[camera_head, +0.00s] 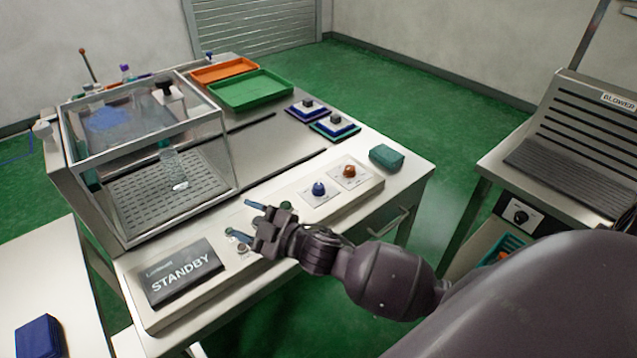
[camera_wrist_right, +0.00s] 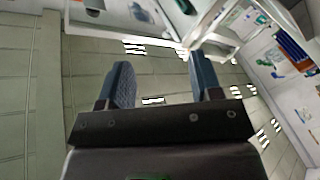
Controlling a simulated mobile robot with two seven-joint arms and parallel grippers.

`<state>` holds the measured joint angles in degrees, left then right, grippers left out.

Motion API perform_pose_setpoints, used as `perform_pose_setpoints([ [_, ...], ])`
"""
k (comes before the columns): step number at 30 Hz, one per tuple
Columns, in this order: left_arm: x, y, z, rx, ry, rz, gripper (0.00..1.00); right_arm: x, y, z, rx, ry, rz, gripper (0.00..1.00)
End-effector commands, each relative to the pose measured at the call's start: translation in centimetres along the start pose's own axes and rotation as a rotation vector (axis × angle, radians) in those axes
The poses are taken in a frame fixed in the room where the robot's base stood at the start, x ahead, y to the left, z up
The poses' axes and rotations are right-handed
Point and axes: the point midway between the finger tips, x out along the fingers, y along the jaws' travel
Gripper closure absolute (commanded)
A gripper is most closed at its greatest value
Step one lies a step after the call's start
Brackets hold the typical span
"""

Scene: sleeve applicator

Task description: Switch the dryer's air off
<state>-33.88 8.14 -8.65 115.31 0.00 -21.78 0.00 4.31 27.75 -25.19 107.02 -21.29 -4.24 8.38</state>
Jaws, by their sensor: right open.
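The unit labelled BLOWER (camera_head: 617,101), the likely dryer, stands at the right with a black slatted face. A black knob (camera_head: 520,216) on a pale plate is on its lower front; its setting is too small to read. My right gripper (camera_head: 243,219) is open and empty, above the long control panel (camera_head: 205,300) on the middle table, well left of the knob. Its blue fingertips also show in the right wrist view (camera_wrist_right: 160,70), with nothing between them. My arm hides part of the panel. My left gripper is not in view.
The panel carries a STANDBY display (camera_head: 180,276), a blue knob (camera_head: 319,188) and an orange knob (camera_head: 349,171). A clear box (camera_head: 150,140) and green tray (camera_head: 252,90) stand behind. Green floor (camera_head: 450,150) separates the table from the blower.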

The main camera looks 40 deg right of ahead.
Motion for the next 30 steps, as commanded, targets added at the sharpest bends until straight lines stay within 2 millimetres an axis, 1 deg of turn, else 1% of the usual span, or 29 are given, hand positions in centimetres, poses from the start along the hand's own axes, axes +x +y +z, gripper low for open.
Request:
perform_pose_setpoints([
  [1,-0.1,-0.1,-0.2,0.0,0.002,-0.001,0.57,1.4,0.8,-1.4,-0.072,0.058,-0.027,0.41],
  [3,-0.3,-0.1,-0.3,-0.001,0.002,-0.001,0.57,2.9,1.3,-3.0,-0.168,0.133,-0.067,0.41],
  [5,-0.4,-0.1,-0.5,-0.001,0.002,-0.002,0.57,4.1,1.8,-4.3,-0.255,0.199,-0.107,0.41],
  [9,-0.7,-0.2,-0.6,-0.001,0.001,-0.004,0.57,6.6,3.2,-6.8,-0.483,0.338,-0.217,0.41],
  [12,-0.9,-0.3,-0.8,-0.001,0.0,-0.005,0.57,8.0,4.5,-7.9,-0.651,0.417,-0.309,0.41],
  [15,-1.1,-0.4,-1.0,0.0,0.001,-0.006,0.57,8.9,6.2,-8.2,-0.824,0.474,-0.422,0.41],
  [16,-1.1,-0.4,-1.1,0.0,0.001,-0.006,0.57,9.1,6.8,-8.0,-0.876,0.485,-0.465,0.41],
  [17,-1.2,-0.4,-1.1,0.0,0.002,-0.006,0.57,9.1,7.4,-7.8,-0.927,0.493,-0.514,0.41],
  [20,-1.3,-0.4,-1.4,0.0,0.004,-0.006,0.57,8.4,9.2,-5.1,-1.079,0.479,-0.746,0.41],
  [21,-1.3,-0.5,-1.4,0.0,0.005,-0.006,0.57,7.7,9.8,-3.6,-1.116,0.455,-0.85,0.41],
  [23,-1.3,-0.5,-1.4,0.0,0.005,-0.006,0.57,6.3,10.7,-1.1,-1.153,0.396,-1.004,0.41],
  [24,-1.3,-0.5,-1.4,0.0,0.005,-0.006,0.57,5.3,11.4,0.7,-1.168,0.345,-1.105,0.41],
  [27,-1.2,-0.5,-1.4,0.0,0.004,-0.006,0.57,2.5,13.7,4.7,-1.183,0.187,-1.333,0.41],
  [30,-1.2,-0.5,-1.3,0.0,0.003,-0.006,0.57,-0.1,16.1,7.7,-1.177,0.017,-1.506,0.41],
])
